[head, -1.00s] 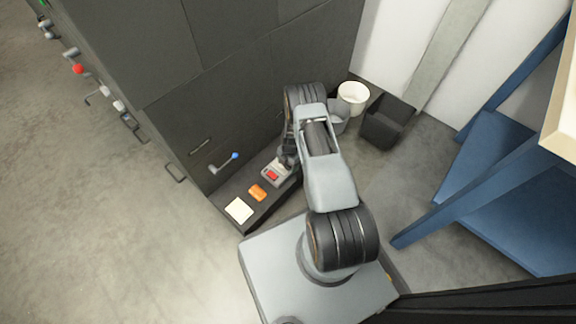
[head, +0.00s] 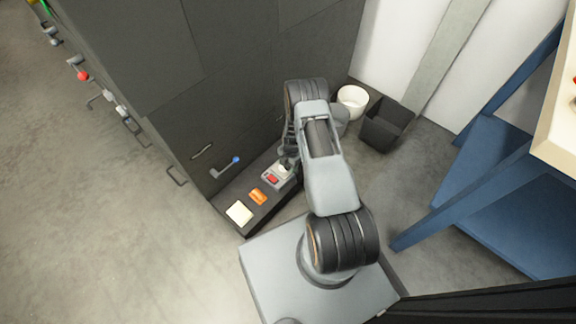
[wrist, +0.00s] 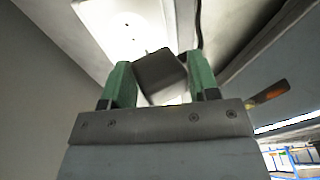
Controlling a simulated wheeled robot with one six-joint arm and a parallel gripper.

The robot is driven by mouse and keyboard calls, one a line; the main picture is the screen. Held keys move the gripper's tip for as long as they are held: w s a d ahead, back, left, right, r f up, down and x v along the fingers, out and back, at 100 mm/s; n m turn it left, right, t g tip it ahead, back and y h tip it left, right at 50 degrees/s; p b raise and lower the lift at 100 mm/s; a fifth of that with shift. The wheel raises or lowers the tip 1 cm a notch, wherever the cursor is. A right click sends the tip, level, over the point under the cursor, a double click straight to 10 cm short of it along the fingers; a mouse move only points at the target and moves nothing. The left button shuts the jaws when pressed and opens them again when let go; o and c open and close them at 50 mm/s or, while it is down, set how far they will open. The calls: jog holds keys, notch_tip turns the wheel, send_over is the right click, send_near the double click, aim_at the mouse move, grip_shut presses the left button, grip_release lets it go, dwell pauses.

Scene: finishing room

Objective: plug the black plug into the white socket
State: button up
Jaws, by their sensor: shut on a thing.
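My gripper (wrist: 158,72) has green fingers, which are closed on the dark plug (wrist: 162,76) in the wrist view. The plug sits tilted between the fingertips. Beyond it is a bright white face (wrist: 122,28) with small dark holes, which looks like the white socket. The plug overlaps the lower part of this face, and I cannot tell whether they touch. In the head view my arm hides most of the gripper, and neither plug nor socket can be made out clearly.
A low dark ledge holds a grey-and-red item (head: 277,175), an orange block (head: 257,196) and a cream pad (head: 239,212). A blue-tipped lever (head: 235,160) projects above it. A white bucket (head: 352,101) and a black bin (head: 387,124) stand behind my arm. A blue frame (head: 500,175) is at right.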

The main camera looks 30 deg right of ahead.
jog(key=s+a+r, duration=0.2)
jog(key=s+r, duration=0.7)
jog(key=s, duration=0.4)
jog(key=shift+p, duration=0.3)
jog(key=shift+f, duration=0.1)
